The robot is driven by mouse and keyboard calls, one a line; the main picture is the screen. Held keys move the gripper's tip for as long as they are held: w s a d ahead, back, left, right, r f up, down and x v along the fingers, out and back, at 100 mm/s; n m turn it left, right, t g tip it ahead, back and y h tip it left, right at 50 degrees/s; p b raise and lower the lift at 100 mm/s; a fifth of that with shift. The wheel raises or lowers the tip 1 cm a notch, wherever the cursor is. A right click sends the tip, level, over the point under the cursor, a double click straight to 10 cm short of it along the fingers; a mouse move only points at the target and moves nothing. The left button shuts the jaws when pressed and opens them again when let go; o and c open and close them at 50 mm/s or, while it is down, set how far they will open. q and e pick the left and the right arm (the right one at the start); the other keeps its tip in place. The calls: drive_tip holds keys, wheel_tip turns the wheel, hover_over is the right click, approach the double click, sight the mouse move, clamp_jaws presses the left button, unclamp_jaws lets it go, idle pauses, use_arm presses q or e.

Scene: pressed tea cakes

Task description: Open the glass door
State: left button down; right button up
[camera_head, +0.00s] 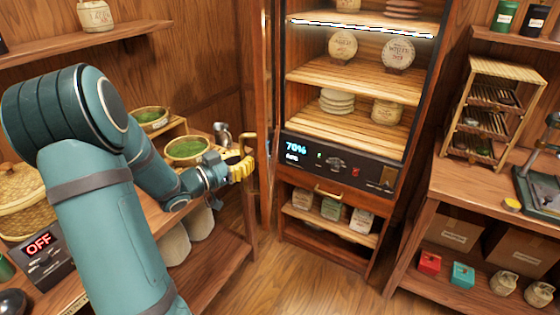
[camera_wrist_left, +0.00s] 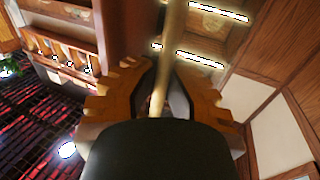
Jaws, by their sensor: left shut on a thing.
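The glass door (camera_head: 268,100) is a tall wood-framed panel at the left side of the tea cabinet. It stands swung out and shows nearly edge-on in the head view, with the shelves exposed. My left gripper (camera_head: 241,168), with yellow fingers, is shut on the door's brass handle (camera_head: 248,145). In the left wrist view, the handle is a pale bar (camera_wrist_left: 172,45) running between the fingers of the left gripper (camera_wrist_left: 160,98). The gripper hides the handle's lower part in the head view. My right gripper is not in view.
The cabinet's shelves (camera_head: 350,77) hold tea cakes above a control panel reading 70% (camera_head: 335,158). A left bench carries green bowls (camera_head: 186,149) close to my left arm. A wooden table (camera_head: 455,185) stands at right. The floor (camera_head: 300,285) before the cabinet is clear.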

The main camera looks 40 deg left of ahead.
use_arm(q)
drive_tip(key=s+a, duration=0.4)
drive_tip(key=a, duration=0.3)
drive_tip(key=shift+a, duration=0.25)
drive_tip(key=c, duration=1)
unclamp_jaws()
drive_tip(key=shift+s, duration=0.1)
drive_tip(key=s+a, duration=0.2)
drive_tip(key=s, duration=0.9)
drive_tip(key=shift+s, duration=0.4)
